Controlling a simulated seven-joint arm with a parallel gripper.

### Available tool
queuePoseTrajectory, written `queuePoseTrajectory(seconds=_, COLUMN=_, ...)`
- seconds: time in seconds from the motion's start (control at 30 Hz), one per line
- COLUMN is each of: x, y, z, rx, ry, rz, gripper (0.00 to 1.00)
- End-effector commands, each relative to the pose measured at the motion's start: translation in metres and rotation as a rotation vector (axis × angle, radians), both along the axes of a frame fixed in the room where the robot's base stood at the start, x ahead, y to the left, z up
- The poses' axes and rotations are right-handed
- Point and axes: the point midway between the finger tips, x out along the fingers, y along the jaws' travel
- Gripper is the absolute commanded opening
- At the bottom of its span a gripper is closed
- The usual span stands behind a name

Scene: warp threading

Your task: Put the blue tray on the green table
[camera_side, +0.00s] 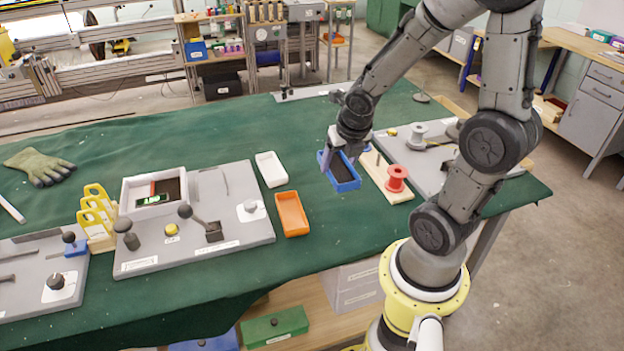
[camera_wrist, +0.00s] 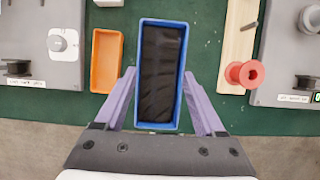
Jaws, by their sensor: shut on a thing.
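The blue tray (camera_side: 345,181) is a small rectangular box with a dark inside. In the wrist view the blue tray (camera_wrist: 142,118) lies between the two purple fingers of my gripper (camera_wrist: 161,100), which is shut on its long sides. In the side view my gripper (camera_side: 340,160) comes down on the tray from above. The green table (camera_side: 330,118) is under the tray, at the middle right of the cloth. I cannot tell whether the tray touches the cloth or hangs just above it.
An orange tray (camera_side: 292,214) and a white tray (camera_side: 271,169) lie to the left. A wooden strip with a red spool (camera_side: 396,178) is close on the right, before a grey board (camera_side: 398,148). A larger grey board (camera_side: 245,190) stands left. Green cloth is clear behind.

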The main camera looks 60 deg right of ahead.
Motion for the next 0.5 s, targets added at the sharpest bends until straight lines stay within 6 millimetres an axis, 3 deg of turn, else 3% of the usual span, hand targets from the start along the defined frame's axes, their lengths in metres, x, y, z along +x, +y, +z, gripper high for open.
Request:
queuePoseTrajectory(seconds=0.3, x=0.060, y=-0.036, z=-0.033, rx=0.000, ry=0.001, rz=0.001, gripper=0.00)
queuePoseTrajectory(seconds=0.5, x=0.079, y=-0.048, z=-0.062, rx=0.000, ry=0.000, rz=0.001, gripper=0.00)
